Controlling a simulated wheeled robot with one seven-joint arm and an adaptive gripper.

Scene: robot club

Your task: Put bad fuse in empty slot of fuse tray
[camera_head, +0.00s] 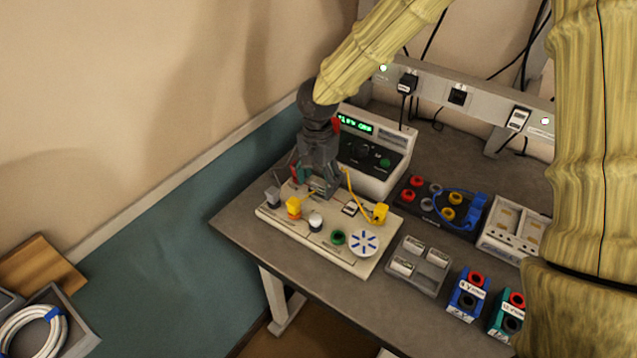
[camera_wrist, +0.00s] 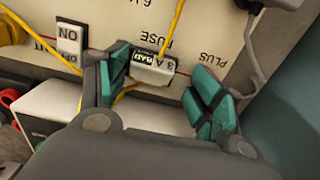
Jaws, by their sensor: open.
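The bad fuse (camera_wrist: 150,68), a white block with a dark "BAD" label, sits at the spot marked FUSE on the cream circuit board (camera_head: 315,237). My gripper (camera_wrist: 162,80) is open, with one teal-padded finger on each side of the fuse; I cannot tell whether either pad touches it. In the head view my gripper (camera_head: 322,188) is low over the board's back left part and mostly hides the fuse. The grey fuse tray (camera_head: 417,289) lies right of the board. It holds white fuses in three slots; its front right slot looks empty.
A yellow wire (camera_wrist: 172,30) passes close to the fuse. The power supply (camera_head: 378,155) stands behind the board. A dark panel with coloured sockets (camera_head: 435,214) lies behind the tray. A blue block (camera_head: 468,295) and a teal block (camera_head: 508,315) stand right of it.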

